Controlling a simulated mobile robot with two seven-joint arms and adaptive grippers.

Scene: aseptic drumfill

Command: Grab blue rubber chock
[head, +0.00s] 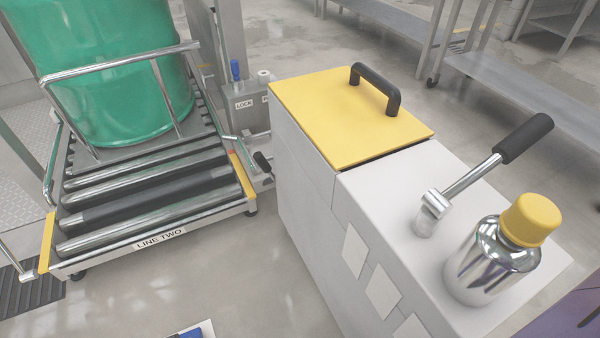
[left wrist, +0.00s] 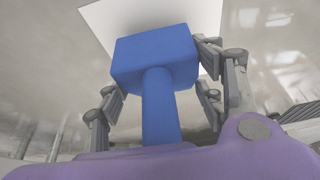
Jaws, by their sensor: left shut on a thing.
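The blue rubber chock (left wrist: 157,60) shows in the left wrist view as a blocky head on a thick stem. My left gripper (left wrist: 160,95) has its grey fingers on both sides of it and is shut on it. The stem's lower end is hidden behind the purple gripper body. In the head view, a small blue patch (head: 192,333) shows at the bottom edge, cut off by the frame; I cannot tell whether it is the chock. My right gripper is not in view.
A green drum (head: 105,75) stands on a roller conveyor (head: 150,213) labelled LINE TWO. Right of it is a white cabinet with a yellow lid (head: 340,115), a lever (head: 480,175) and a steel bottle (head: 490,262). A white panel (left wrist: 205,15) lies behind the chock. Floor between conveyor and cabinet is clear.

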